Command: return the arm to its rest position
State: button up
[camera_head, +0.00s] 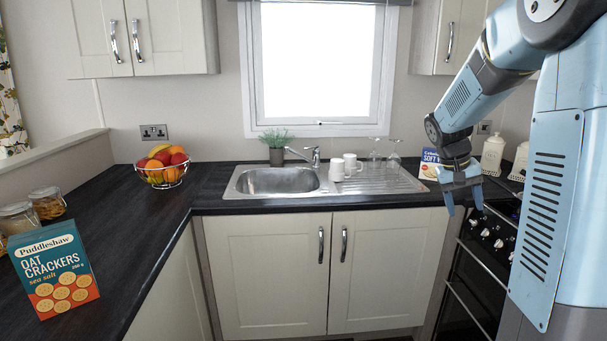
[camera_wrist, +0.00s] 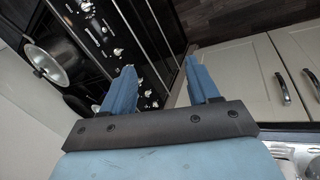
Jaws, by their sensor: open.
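My gripper (camera_head: 464,204) hangs at the right of the head view, fingers pointing down, in front of the worktop by the cooker. It is open, and nothing shows between its fingers. In the wrist view my gripper (camera_wrist: 163,80) shows as two blue fingers spread apart, with the cooker front and the floor beyond them. My arm is bent, with the upper links at the top right of the head view and the forearm sloping down to the left.
The black cooker (camera_head: 487,240) with its knobs is close beside and below my gripper. The sink (camera_head: 275,181), white mugs (camera_head: 343,167) and upturned glasses (camera_head: 393,154) are to the left. An oat crackers box (camera_head: 55,275) stands far left.

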jog(key=s+a+r+n+t+y, duration=0.1)
jog(key=s+a+r+t+y, duration=0.1)
jog(key=s+a, duration=0.6)
jog(key=s+a+r+n+t+y, duration=0.1)
jog(key=s+a, duration=0.7)
jog(key=s, duration=0.8)
notch_tip(320, 180, up, 4)
jog(key=t+y, duration=0.1)
jog(key=t, duration=0.1)
jog(key=shift+s+a+n+t, duration=0.2)
jog(key=shift+a+n+t, duration=0.1)
jog(key=shift+t, duration=0.1)
